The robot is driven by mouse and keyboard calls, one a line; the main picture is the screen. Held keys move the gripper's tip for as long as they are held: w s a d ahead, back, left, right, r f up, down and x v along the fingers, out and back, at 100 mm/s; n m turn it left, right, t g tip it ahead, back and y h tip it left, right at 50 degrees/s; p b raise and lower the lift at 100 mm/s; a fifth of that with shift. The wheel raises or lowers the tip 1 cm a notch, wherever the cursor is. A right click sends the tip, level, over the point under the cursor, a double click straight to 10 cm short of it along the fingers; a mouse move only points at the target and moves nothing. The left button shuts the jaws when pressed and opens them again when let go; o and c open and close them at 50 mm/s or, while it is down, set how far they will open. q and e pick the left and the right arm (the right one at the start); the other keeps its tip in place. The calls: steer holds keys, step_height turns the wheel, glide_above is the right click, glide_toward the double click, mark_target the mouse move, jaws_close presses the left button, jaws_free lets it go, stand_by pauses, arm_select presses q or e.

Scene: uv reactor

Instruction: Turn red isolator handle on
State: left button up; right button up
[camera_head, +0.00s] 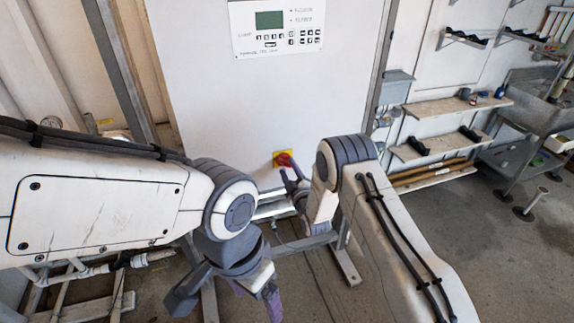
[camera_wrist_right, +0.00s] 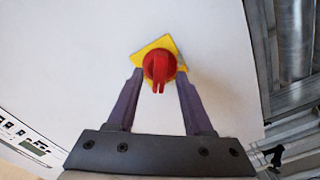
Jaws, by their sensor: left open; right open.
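The red isolator handle (camera_head: 284,159) sits on a yellow square plate (camera_head: 276,163) low on the front of the white cabinet in the head view. In the right wrist view the red handle (camera_wrist_right: 157,68) lies between the tips of my right gripper (camera_wrist_right: 158,74), on the yellow plate (camera_wrist_right: 168,43). The right gripper's two purple-grey fingers are spread, one on each side of the handle; I cannot tell whether they touch it. The right gripper (camera_head: 295,178) is partly hidden by its wrist in the head view. My left gripper (camera_head: 228,300) is open, low at the bottom, away from the handle.
A control panel (camera_head: 277,27) with a green screen is high on the white cabinet (camera_head: 225,110). Grey metal frame bars run beneath the cabinet. Wall shelves (camera_head: 458,106) and a metal sink bench (camera_head: 530,110) stand at the right. Bare floor lies at the lower right.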

steer(key=shift+w+a, duration=0.2)
steer(key=shift+w, duration=0.35)
jaws_close()
